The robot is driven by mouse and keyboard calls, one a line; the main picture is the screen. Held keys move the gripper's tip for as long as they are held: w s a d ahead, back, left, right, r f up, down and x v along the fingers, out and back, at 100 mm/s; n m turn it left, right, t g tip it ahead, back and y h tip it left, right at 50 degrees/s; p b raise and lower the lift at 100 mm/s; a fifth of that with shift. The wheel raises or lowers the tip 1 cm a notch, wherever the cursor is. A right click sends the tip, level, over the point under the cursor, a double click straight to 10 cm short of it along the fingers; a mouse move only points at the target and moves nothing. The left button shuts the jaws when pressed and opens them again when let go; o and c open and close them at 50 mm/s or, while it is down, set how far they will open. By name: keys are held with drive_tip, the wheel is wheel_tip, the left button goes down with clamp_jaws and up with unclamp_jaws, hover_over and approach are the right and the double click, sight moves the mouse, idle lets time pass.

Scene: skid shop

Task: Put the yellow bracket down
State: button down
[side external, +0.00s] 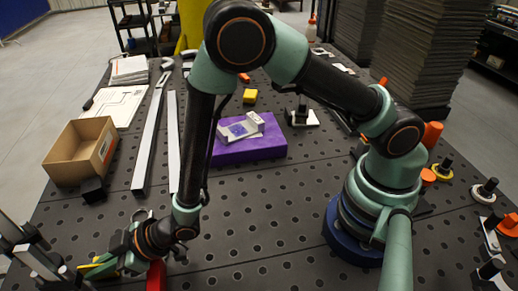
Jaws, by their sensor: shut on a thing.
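My gripper (92,265) is low at the front left of the picture, at the end of my arm. It is shut on the yellow bracket (101,270), of which only a small yellow part shows between and beside the jaws. The rest of the bracket is hidden by the gripper. I cannot tell whether the bracket touches the table or what is under it.
A red block (156,277) stands just right of my gripper, and grey metal pieces (35,262) stand to its left. An open cardboard box (62,166) is behind. A purple block (268,146) bears a metal bracket (240,129). The perforated table (265,225) is clear at front centre.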

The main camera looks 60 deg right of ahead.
drive_tip(key=shift+f, duration=0.1)
drive_tip(key=c, duration=1)
unclamp_jaws()
